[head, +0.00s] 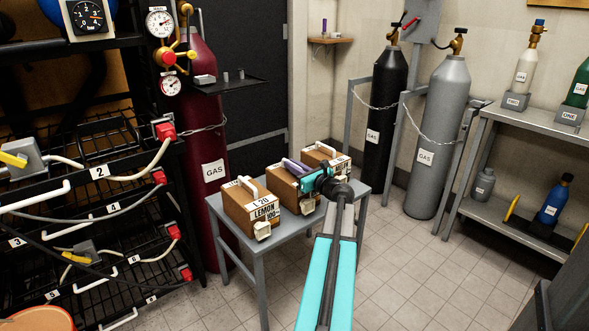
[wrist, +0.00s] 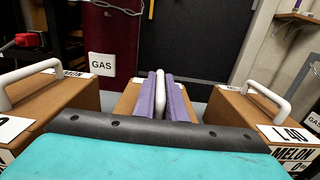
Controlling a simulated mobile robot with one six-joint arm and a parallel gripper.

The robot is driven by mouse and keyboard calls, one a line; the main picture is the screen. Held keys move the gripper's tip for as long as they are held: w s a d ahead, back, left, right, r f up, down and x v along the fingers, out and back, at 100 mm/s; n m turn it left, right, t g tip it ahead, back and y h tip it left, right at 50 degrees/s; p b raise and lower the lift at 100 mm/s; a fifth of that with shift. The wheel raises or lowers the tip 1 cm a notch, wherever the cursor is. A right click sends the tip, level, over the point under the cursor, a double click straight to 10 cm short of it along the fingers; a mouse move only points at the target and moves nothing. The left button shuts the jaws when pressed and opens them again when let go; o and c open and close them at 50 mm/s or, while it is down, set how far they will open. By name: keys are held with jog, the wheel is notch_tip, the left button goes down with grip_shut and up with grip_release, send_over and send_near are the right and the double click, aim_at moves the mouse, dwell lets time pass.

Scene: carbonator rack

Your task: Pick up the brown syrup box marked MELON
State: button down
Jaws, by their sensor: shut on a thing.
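Three brown syrup boxes stand in a row on a small grey table (head: 257,262). The right box (head: 312,159) reads MELON and L 40 in the wrist view (wrist: 290,150). The left box (head: 252,205) reads LEMON and L 20. The middle box (head: 280,187) has its front label mostly hidden by my arm, so I cannot read its name. My gripper (head: 296,167), with purple fingers (wrist: 162,100), is shut on the white handle of the middle box (wrist: 127,98). I cannot tell whether that box is clear of the table.
A dark red gas cylinder (head: 203,130) stands behind the table at left, next to a black wire rack (head: 95,150) with hoses. Black (head: 385,95) and grey (head: 436,135) cylinders stand chained at the back right. A metal shelf (head: 500,210) is at far right. Floor is clear in front.

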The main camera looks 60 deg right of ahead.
jog(key=shift+r+p, duration=0.6)
jog(key=shift+r, duration=1.25)
jog(key=shift+s+a+f, duration=0.1)
jog(key=shift+s+a, duration=0.15)
jog(key=shift+s, duration=0.45)
jog(key=r+p+v, duration=0.1)
jog(key=p+v, duration=0.1)
jog(key=v, duration=1.2)
jog(key=shift+s+p, duration=0.35)
jog(key=shift+r, duration=0.15)
